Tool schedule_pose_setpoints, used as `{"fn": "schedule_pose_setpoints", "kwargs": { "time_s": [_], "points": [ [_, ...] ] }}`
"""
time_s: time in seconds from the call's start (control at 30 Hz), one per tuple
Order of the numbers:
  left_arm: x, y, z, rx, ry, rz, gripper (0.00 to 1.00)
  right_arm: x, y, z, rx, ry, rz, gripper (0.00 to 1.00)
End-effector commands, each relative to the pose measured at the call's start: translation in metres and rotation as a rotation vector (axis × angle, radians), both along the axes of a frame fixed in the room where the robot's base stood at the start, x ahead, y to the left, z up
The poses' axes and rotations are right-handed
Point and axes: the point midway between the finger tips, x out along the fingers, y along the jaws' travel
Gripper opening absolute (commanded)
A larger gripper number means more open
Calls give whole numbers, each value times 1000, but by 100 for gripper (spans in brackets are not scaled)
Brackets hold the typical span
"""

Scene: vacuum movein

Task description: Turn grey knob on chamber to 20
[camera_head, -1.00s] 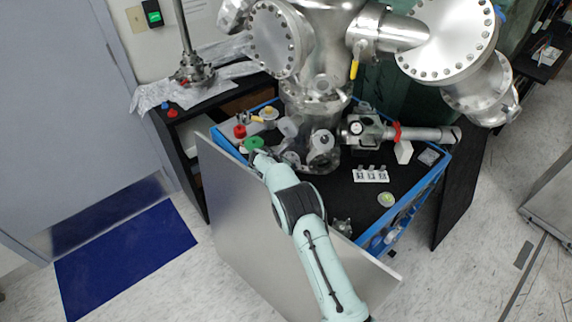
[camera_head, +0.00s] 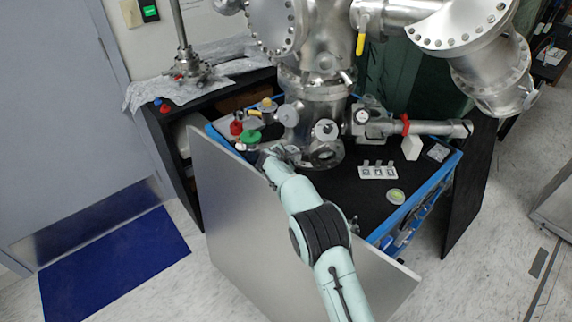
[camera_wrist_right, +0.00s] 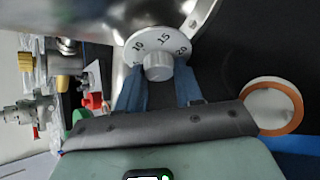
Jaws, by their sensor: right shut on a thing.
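The grey knob (camera_wrist_right: 158,68) shows in the right wrist view at the middle of a white dial (camera_wrist_right: 140,47) on the metal chamber (camera_wrist_right: 110,14). The numbers 10, 15 and 20 are readable, with 15 near the top and 20 to the right. My right gripper (camera_wrist_right: 158,86) is shut on the knob, one blue finger on each side. In the head view my right gripper (camera_head: 272,157) is low at the chamber's (camera_head: 316,100) left front, where I cannot make out this knob. My left gripper is not in view.
A green knob (camera_head: 248,138) and a red knob (camera_head: 236,128) are close to my right gripper. A grey panel (camera_head: 235,220) leans at the cart's front left. A white ring with an orange edge (camera_wrist_right: 273,105) lies right of the gripper. The black cart top (camera_head: 345,200) has free room.

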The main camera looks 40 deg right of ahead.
Motion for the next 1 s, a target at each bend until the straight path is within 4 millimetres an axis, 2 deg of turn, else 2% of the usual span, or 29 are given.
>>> {"fn": "schedule_pose_setpoints", "kwargs": {
  "time_s": [0.47, 0.5, 0.57, 0.87, 1.0],
  "points": [
    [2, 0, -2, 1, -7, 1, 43, 0, 0, 1, 5, -15, -7, 5],
    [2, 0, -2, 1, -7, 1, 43, 0, 0, 1, 6, -15, -6, 45],
    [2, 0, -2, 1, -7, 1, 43, 0, 0, 1, 6, -15, -6, 61],
    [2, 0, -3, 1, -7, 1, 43, 0, 1, 1, 5, -15, -6, 61],
    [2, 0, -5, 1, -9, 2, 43, -6, 8, 9, 5, -15, -4, 61]
  ]
}}
